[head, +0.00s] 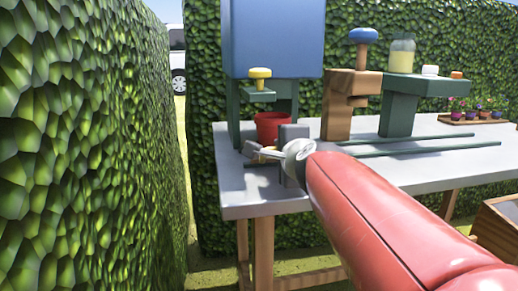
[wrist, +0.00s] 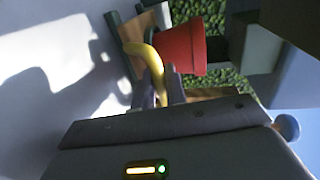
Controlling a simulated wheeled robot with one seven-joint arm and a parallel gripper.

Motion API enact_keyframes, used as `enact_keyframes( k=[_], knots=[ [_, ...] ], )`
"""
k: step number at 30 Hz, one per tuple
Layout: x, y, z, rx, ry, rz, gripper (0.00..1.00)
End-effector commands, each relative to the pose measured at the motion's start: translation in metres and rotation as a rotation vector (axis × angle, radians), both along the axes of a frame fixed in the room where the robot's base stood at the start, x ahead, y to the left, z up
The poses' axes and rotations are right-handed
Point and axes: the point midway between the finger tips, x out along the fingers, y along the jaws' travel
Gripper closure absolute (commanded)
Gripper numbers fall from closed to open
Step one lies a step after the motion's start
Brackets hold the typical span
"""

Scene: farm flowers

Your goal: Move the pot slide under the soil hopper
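The blue soil hopper (head: 275,38) stands on green supports at the left of the table, with a yellow knob (head: 260,73) on its front. The red pot (head: 270,126) shows below the hopper, low over the tabletop; I cannot tell whether it is exactly in line with the outlet. In the wrist view the pot (wrist: 183,48) sits beside a wooden piece (wrist: 150,20), seemingly part of the slide. A curved yellow handle (wrist: 145,55) comes from there. My gripper (wrist: 160,88) has its fingers closed around this handle. My arm partly hides the slide in the head view.
Two green rails (head: 420,149) run right along the grey table (head: 440,172). A wooden stand (head: 345,105) with a blue knob (head: 363,35) and a green stand (head: 400,110) holding a jar (head: 402,55) stand behind them. A hedge (head: 90,150) rises close on the left.

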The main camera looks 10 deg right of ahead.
Motion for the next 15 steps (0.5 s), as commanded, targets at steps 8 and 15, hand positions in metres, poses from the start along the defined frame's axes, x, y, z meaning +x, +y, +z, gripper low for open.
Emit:
enact_keyframes(
  k=[8,15],
  knots=[
    [-0.0002,0.0033,-0.0007,-0.001,0.002,0.007,0.71],
    [-0.0093,0.0022,0.0027,-0.002,0.000,0.006,0.71]
  ],
)
